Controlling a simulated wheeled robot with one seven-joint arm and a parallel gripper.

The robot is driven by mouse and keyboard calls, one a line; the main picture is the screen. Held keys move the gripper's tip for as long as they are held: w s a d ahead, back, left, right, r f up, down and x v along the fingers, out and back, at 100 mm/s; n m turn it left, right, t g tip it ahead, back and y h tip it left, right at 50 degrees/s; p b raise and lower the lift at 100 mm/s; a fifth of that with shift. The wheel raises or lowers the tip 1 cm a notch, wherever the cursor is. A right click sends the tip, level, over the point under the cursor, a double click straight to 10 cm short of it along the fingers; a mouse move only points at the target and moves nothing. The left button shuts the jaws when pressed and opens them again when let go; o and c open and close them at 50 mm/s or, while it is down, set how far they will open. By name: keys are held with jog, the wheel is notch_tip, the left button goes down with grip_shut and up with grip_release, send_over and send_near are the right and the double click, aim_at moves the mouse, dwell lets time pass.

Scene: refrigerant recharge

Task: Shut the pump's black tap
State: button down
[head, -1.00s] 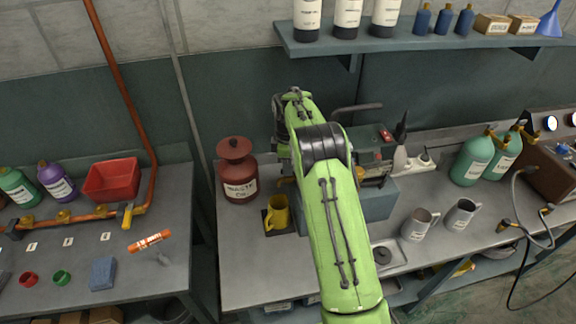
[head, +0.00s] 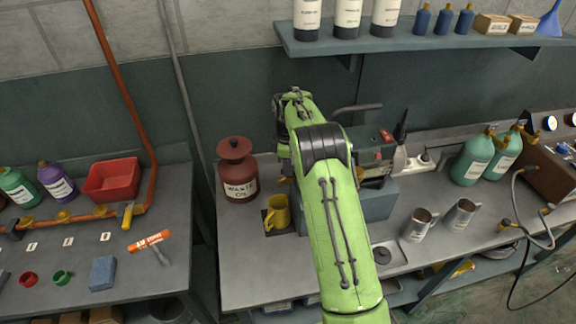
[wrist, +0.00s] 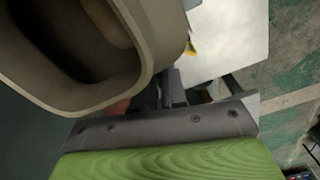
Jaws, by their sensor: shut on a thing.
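The pump (head: 372,205) is a grey-blue box on the right bench, partly hidden behind my green arm. A dark curved handle (head: 350,109) and a small red part (head: 386,136) show at its top. My gripper is mostly hidden by the arm in the head view; dark parts show near the pump's top right. In the wrist view, my gripper's dark fingers (wrist: 170,92) are close together at the pump, beside a large grey-beige hollow part (wrist: 150,45). A bit of red (wrist: 112,106) shows beside them. The black tap itself cannot be made out clearly; it seems hidden at the fingers.
A shelf (head: 420,46) of bottles hangs above.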

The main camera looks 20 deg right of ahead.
dwell(0.4)
jog(key=shift+r+m+p, duration=0.15)
jog(key=shift+m+p, duration=0.35)
jog(key=shift+m, duration=1)
